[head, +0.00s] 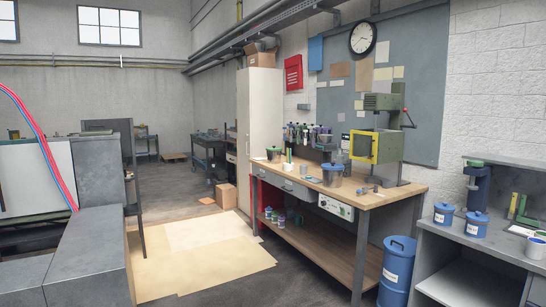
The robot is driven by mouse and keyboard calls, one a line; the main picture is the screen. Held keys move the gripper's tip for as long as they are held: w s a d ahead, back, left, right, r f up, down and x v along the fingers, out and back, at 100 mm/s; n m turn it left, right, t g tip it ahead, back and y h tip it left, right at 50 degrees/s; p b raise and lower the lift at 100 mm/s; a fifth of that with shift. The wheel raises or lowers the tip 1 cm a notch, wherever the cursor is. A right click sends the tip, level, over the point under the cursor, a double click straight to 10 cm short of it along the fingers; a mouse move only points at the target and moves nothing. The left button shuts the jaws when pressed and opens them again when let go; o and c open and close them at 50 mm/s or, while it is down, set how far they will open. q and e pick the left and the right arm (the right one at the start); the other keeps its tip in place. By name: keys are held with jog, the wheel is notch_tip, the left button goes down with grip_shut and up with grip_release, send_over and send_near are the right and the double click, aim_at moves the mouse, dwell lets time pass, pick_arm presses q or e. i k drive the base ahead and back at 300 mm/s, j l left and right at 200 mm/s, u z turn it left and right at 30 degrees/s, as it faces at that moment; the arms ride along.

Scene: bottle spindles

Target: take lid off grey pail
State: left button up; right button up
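A grey pail (333,178) stands upright on the wooden workbench, near its front edge and left of the green press. A second, smaller dark grey pail (274,157) with a green lid (273,149) stands farther back at the bench's left end. The frame does not show which of the two is meant. Neither of my grippers is in view.
The workbench (390,198) also carries a green press (385,140) with a yellow frame, bottles (305,135) and small metal parts. Blue lidded pails (443,215) stand on the grey bench at right. A blue bin (397,268) stands on the floor between benches. Floor ahead is open.

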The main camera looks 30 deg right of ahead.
aim_at(273, 158)
jog(key=i+l+z, duration=0.4)
jog(key=i, duration=0.45)
jog(key=i+z, duration=0.35)
jog(key=i, duration=3.2)
